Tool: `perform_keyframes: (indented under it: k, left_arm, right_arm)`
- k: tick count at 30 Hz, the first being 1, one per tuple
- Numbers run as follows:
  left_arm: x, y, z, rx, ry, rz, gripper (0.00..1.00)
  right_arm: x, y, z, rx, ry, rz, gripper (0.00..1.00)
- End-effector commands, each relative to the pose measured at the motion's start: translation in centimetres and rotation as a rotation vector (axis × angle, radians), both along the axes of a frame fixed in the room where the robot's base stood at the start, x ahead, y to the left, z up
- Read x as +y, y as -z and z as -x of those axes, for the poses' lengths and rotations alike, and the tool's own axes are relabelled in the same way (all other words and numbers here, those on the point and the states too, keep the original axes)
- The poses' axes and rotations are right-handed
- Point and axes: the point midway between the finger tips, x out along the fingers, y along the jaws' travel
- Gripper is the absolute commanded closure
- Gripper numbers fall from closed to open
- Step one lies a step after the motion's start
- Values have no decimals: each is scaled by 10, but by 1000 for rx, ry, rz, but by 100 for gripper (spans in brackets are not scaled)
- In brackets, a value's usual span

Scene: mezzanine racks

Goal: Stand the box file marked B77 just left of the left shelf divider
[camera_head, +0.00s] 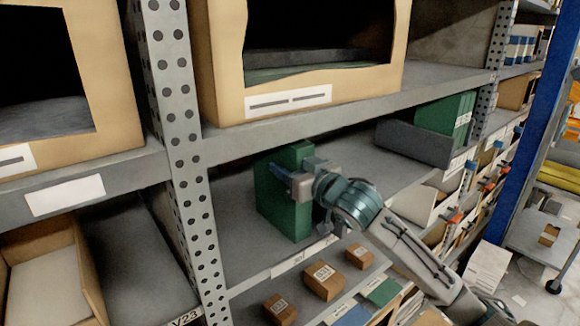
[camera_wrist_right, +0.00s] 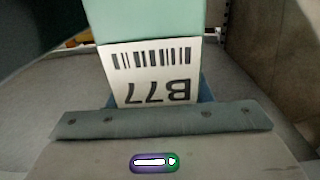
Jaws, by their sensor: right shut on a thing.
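The green box file (camera_head: 284,210) is upright over the middle shelf, close to the right side of the perforated post. My right gripper (camera_head: 297,173) is shut on its upper part. I cannot tell whether its base touches the shelf. In the right wrist view the file (camera_wrist_right: 145,20) shows its white label, which reads B77 upside down. A grey divider panel (camera_head: 412,143) stands farther right on the same shelf, well apart from the held file. Other green box files (camera_head: 443,117) stand just beyond that panel. My left gripper is not in view.
The perforated post (camera_head: 178,130) rises left of the file. The upper shelf edge (camera_head: 330,115) with a large open carton (camera_head: 222,70) is above. Bare shelf (camera_head: 350,160) lies between the file and the grey panel. Small brown boxes (camera_head: 322,281) sit below.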

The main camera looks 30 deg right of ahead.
Motion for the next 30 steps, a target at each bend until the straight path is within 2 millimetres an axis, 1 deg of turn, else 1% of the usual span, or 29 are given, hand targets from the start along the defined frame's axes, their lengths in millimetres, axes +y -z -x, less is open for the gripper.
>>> perform_keyframes:
  k: [1,2,3,4,8,10,12,14,17,27,30]
  left_arm:
    - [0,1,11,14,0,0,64]
    - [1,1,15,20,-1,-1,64]
    - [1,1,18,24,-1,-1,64]
    - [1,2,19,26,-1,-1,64]
    - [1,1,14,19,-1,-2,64]
    - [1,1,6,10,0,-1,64]
    - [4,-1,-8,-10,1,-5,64]
    - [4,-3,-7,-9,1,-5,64]
    - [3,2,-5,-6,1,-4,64]
    - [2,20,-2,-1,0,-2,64]
    - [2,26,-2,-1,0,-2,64]
  right_arm:
    - [0,1,0,0,0,0,51]
    - [0,1,0,0,0,0,45]
    - [0,1,0,0,0,0,37]
    - [0,1,0,-1,0,0,33]
    - [0,0,0,-1,0,0,33]
    - [0,0,0,-2,0,0,33]
    - [0,-1,0,-2,0,0,33]
    - [0,-4,0,-3,0,1,33]
    - [-1,-2,4,-2,1,5,33]
    - [-3,0,33,-2,0,8,33]
    - [-5,0,38,-4,4,9,33]
